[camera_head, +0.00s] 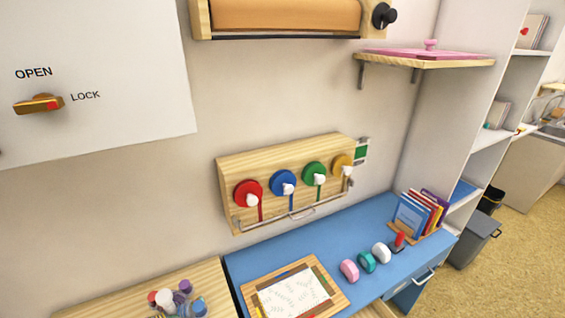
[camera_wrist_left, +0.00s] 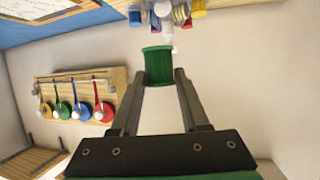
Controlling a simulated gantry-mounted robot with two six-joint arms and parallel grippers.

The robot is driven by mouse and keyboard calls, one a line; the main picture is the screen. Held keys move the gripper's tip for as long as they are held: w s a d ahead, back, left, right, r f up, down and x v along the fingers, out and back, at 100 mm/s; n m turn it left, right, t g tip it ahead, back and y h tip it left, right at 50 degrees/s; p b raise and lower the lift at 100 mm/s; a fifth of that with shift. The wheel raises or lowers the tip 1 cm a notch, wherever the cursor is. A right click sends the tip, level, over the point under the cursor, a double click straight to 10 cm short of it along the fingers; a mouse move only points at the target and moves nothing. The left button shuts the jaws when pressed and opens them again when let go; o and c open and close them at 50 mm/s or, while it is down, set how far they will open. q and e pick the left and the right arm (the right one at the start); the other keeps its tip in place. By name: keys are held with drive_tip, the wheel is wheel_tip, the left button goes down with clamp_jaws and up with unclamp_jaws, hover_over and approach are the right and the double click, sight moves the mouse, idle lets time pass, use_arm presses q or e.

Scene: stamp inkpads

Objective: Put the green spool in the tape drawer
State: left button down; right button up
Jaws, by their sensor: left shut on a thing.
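My left gripper (camera_wrist_left: 160,80) shows only in the left wrist view, shut on the green spool (camera_wrist_left: 158,66), which sits between its fingertips. The spool is held in the air. A blue desk (camera_head: 330,232) in the head view has a drawer front with a white handle (camera_head: 424,276) at its right end; the drawer looks shut. I cannot tell whether this is the tape drawer. My right gripper is in neither view.
A wooden wall rack (camera_head: 240,165) holds red, blue, green and yellow discs and has a front bar. Pink, teal and white rounded items (camera_head: 366,262) and a book holder (camera_head: 408,235) stand on the desk. Small bottles (camera_head: 165,298) stand on the wooden surface to the left.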

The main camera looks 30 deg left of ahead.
use_arm(q)
drive_tip(key=w+d+r+m+t+h, duration=0.25)
drive_tip(key=w+d+m+h, duration=0.6)
drive_tip(key=d, duration=0.55)
wheel_tip(320, 180, up, 15)
drive_tip(key=s+p, duration=0.1)
drive_tip(key=p, duration=2.2)
drive_tip(key=shift+s+t, duration=0.2)
drive_tip(key=shift+t, duration=0.25)
drive_tip(key=shift+h, duration=0.25)
drive_tip(key=shift+f, duration=0.1)
